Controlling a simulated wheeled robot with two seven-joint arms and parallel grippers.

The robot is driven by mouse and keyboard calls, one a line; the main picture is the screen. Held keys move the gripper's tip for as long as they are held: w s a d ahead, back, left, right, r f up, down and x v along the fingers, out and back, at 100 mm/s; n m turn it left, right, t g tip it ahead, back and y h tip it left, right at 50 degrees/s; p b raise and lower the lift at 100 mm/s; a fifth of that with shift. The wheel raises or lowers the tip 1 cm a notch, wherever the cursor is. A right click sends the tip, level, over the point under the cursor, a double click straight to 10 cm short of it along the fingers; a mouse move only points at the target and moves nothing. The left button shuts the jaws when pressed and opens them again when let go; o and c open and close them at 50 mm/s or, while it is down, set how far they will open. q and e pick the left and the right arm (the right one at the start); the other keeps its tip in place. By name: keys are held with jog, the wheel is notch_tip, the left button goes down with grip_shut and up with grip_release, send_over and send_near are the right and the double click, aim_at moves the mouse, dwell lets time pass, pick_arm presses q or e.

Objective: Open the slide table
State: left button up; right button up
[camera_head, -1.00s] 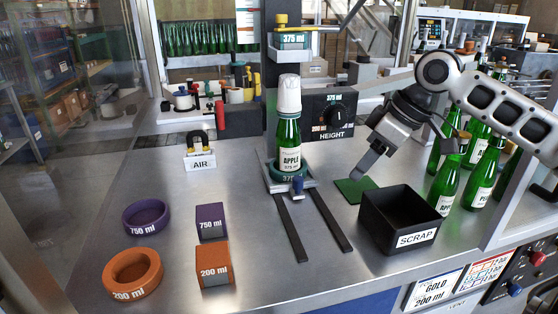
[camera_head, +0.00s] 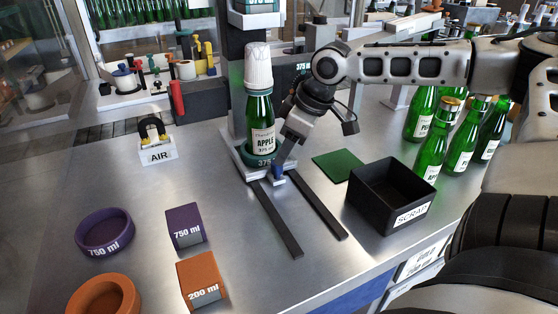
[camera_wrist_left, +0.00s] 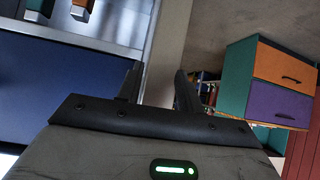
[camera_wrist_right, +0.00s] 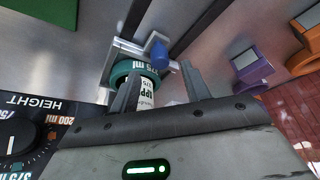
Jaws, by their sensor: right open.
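The slide table (camera_head: 252,173) is a small metal carriage at the back end of two dark rails (camera_head: 278,222). A teal 375 ml ring on it holds an upright green APPLE bottle (camera_head: 261,112) with a white cap. A blue knob (camera_head: 278,172) stands at the carriage's front. My left gripper (camera_wrist_left: 158,82) is open and empty, away from the bench.
A black SCRAP box (camera_head: 390,205) and a green mat (camera_head: 338,166) lie right of the rails. Green bottles (camera_head: 462,140) stand behind the box. Purple (camera_head: 184,226) and orange (camera_head: 203,282) blocks and rings are at left. The rails' front stretch is clear.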

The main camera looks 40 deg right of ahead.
jog(key=shift+x, duration=2.5)
grip_shut()
